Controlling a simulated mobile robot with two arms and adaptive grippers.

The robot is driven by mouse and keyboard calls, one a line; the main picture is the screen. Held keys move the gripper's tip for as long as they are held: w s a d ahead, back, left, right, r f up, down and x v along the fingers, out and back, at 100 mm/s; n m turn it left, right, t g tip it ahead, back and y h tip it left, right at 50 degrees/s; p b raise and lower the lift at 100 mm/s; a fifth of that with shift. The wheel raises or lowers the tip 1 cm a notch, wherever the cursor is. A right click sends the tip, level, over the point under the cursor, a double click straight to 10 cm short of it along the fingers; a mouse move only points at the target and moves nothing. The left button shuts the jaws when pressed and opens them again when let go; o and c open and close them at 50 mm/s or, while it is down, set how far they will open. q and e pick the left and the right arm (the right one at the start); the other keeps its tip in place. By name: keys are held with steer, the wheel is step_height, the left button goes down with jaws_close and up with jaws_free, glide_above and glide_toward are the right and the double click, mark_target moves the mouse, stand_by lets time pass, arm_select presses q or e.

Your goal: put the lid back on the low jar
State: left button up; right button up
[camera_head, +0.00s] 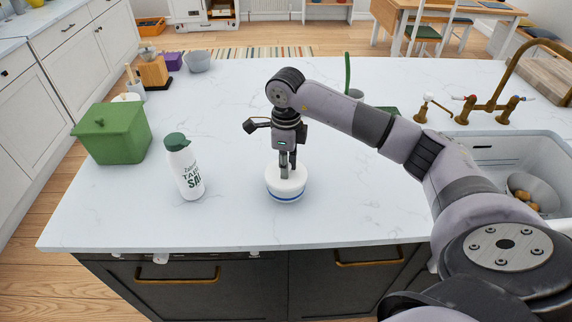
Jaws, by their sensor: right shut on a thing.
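The low jar (286,196) is white with a blue band and stands upright on the white counter near its front edge. A white lid (274,176) is at the top of the jar, level as far as I can see. My right gripper (288,172) points straight down over the middle of the lid, with its fingers close together at the lid's top. The fingertips cover the grasped part, so a knob is hidden. I cannot tell whether the lid is fully seated on the jar. My left gripper is not in view.
A white salt bottle (187,172) with a green cap stands left of the jar. A green box (113,135) is farther left. The sink (515,155) with a brass tap (489,107) is at the right. The counter (225,220) around the jar is clear.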

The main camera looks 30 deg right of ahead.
stand_by(0.4)
steer(key=o, duration=1)
steer(key=shift+o, duration=0.3)
steer(key=o, duration=0.4)
steer(key=shift+o, duration=0.2)
steer(key=shift+r+p, duration=2.05)
steer(key=shift+r, duration=1.45)
